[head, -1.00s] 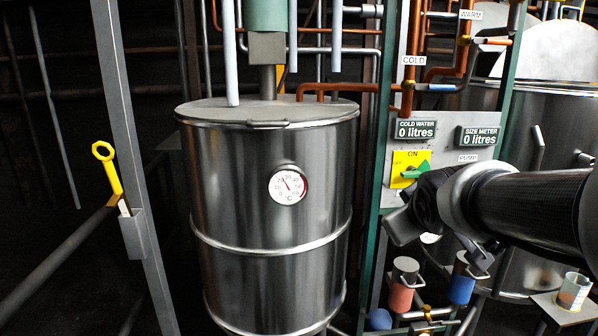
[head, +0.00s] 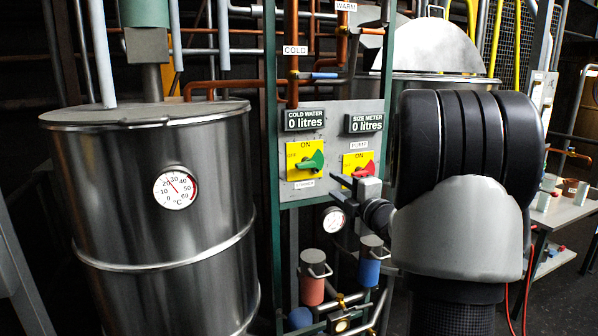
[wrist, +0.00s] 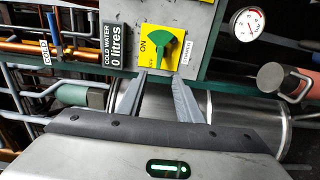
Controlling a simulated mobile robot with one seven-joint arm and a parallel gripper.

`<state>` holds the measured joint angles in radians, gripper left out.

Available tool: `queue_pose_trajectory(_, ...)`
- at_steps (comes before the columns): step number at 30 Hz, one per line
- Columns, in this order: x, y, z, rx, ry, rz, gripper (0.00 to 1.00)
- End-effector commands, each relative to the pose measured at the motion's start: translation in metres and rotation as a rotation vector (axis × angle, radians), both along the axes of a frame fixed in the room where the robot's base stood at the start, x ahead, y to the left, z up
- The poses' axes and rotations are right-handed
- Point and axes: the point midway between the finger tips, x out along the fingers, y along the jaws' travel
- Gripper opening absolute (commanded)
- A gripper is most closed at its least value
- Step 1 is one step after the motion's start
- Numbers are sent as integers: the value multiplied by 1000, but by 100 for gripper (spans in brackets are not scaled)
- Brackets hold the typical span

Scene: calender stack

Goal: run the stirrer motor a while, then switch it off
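The stirrer switch is a green knob (head: 312,161) on a yellow plate marked ON at the top and OFF at the left. Its narrow end points left, towards OFF. The same green knob (wrist: 160,45) shows in the wrist view, turned sideways, just beyond my fingertips. My gripper (wrist: 160,76) is open and empty, its two fingers apart and pointing at the yellow plate, without visible contact. In the head view my gripper (head: 338,181) is below and right of the green knob. The stirrer's motor housing (head: 144,12) stands above the steel tank (head: 150,200), cut off by the frame's top.
A red pump knob (head: 362,169) on a second yellow plate sits just right of the green one, close to my gripper. Both displays above read 0 litres. A round gauge (head: 334,220) and red (head: 312,290) and blue (head: 369,270) cylinders are below the panel.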

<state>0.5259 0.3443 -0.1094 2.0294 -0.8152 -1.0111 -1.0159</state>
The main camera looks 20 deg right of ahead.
Motion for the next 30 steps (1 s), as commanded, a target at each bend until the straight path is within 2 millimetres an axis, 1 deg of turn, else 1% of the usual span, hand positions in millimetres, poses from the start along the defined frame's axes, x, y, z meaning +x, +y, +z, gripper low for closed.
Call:
queue_pose_trajectory(5, 29, 3, 2, 3, 0, 2, 32)
queue_pose_trajectory(15, 104, 5, 2, 5, 0, 0, 32)
queue_pose_trajectory(21, 142, 6, 2, 5, 0, -1, 32)
queue_pose_trajectory(25, 158, 7, 2, 5, 0, -1, 32)
queue_pose_trajectory(30, 168, 7, 2, 6, 0, -1, 32)
